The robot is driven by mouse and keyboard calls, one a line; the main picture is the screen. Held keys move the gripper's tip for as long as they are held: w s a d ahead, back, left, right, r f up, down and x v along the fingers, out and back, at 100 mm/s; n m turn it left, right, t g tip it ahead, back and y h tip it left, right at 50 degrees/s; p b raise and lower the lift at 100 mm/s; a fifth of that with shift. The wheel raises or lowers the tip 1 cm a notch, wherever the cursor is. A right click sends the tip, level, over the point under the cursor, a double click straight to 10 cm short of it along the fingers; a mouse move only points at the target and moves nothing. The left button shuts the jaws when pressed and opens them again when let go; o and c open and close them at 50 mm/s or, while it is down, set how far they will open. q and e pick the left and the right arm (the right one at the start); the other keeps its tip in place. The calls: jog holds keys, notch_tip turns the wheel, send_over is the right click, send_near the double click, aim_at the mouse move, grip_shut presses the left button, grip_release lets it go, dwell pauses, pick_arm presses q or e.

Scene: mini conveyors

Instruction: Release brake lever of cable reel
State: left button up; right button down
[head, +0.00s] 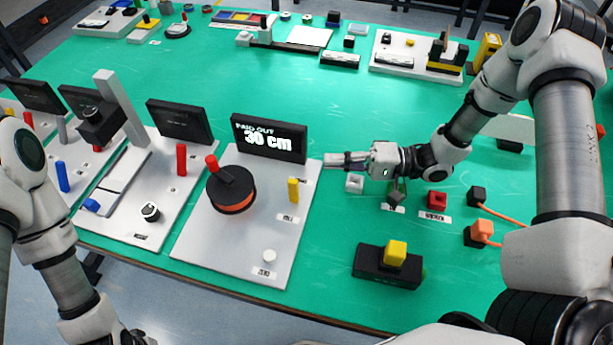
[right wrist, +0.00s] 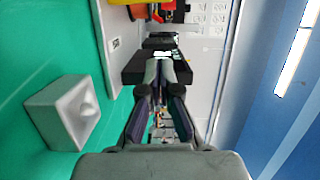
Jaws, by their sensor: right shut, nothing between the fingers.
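The cable reel (head: 231,192) is a black drum with an orange band and a red-knobbed crank. It sits on a grey board (head: 215,245) under a black display (head: 268,138) reading "PAID OUT 30 cm". An upright yellow lever (head: 293,190) stands right of the reel, with a small label in front of it. A white knob (head: 269,256) is near the board's front. My right gripper (head: 335,161) is shut and empty, its tips near the board's right edge, behind and right of the yellow lever. Its shut tips show in the right wrist view (right wrist: 167,68).
A pale grey block (head: 354,184) lies just below the right gripper; it also shows in the right wrist view (right wrist: 68,112). A red block (head: 437,201) and a black box with a yellow top (head: 388,265) stand nearby. Another board with a red post (head: 181,160) is left of the reel.

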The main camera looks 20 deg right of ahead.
aim_at(294, 191)
jog(key=x, duration=0.5)
jog(key=shift+s+a, duration=0.15)
jog(key=shift+a, duration=0.2)
jog(key=shift+s+a+p, duration=0.25)
jog(key=shift+s+a, duration=0.1)
jog(key=shift+s, duration=0.25)
jog(key=shift+s+a+p, duration=0.2)
jog(key=shift+s+a, duration=0.1)
jog(key=shift+s, duration=0.25)
jog(key=shift+s+a, duration=0.1)
jog(key=shift+s, duration=0.15)
jog(key=shift+f, duration=0.1)
jog(key=shift+a, duration=0.1)
